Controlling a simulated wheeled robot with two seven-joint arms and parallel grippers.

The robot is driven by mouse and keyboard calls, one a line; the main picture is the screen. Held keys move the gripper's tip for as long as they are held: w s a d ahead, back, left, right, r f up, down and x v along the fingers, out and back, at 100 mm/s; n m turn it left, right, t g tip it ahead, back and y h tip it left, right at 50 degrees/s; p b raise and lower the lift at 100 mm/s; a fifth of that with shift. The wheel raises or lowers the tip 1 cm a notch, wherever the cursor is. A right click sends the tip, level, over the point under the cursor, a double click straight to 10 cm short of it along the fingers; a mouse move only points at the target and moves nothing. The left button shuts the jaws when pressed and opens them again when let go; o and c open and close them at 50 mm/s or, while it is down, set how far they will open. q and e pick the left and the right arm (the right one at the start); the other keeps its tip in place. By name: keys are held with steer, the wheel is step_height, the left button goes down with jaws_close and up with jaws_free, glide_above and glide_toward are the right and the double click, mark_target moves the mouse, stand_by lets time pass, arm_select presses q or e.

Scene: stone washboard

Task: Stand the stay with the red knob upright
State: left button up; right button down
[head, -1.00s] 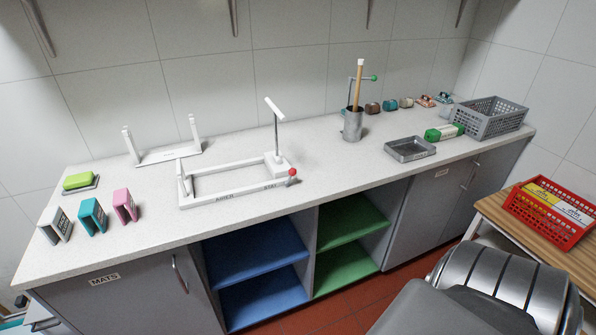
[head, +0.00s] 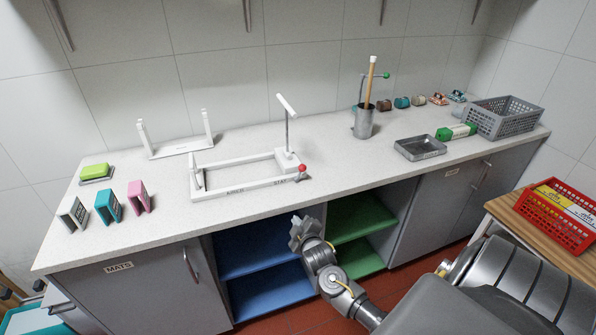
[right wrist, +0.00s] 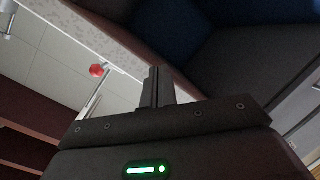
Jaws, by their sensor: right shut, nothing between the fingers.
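The red knob (head: 302,168) of the stay shows at the front right corner of a white frame (head: 235,190) on the counter. A short grey piece shows under the knob; how the rest of the stay lies is unclear. An upright metal rod (head: 287,132) with a tilted white bar on top rises from the frame's back right corner. My right gripper (head: 300,230) is shut and empty, in front of the counter's front edge and apart from the knob. In the right wrist view, its closed fingers (right wrist: 156,88) show with the red knob (right wrist: 97,70) beyond, left. My left gripper is out of view.
A white stand (head: 180,150) is behind the frame. Coloured blocks (head: 108,206) stand at the left. A metal cup (head: 363,122) with sticks and a grey tray (head: 420,149) are to the right. Open blue and green shelves (head: 357,219) lie below the counter, behind my right arm.

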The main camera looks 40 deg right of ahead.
mark_target(300, 173)
step_height(300, 173, up, 14)
steer(key=w+d+t+h, duration=0.1)
steer(key=d+t, duration=0.1)
steer(key=shift+w, duration=0.15)
steer(key=shift+f, duration=0.1)
steer(key=w+d+p, duration=0.1)
steer(key=w+d, duration=0.1)
steer(key=w, duration=0.1)
steer(key=w+d+f+p, duration=0.1)
steer(key=w+d, duration=0.1)
steer(key=w, duration=0.1)
steer(key=w+d+p, duration=0.1)
steer(key=w+d, duration=0.1)
steer(key=w, duration=0.1)
steer(key=shift+d+f+p, duration=0.15)
steer(key=shift+f+p, duration=0.2)
steer(key=shift+f, duration=0.05)
steer(key=shift+s+d+f, duration=0.1)
steer(key=shift+d+f, duration=0.3)
steer(key=shift+d, duration=0.1)
steer(key=shift+a, duration=0.1)
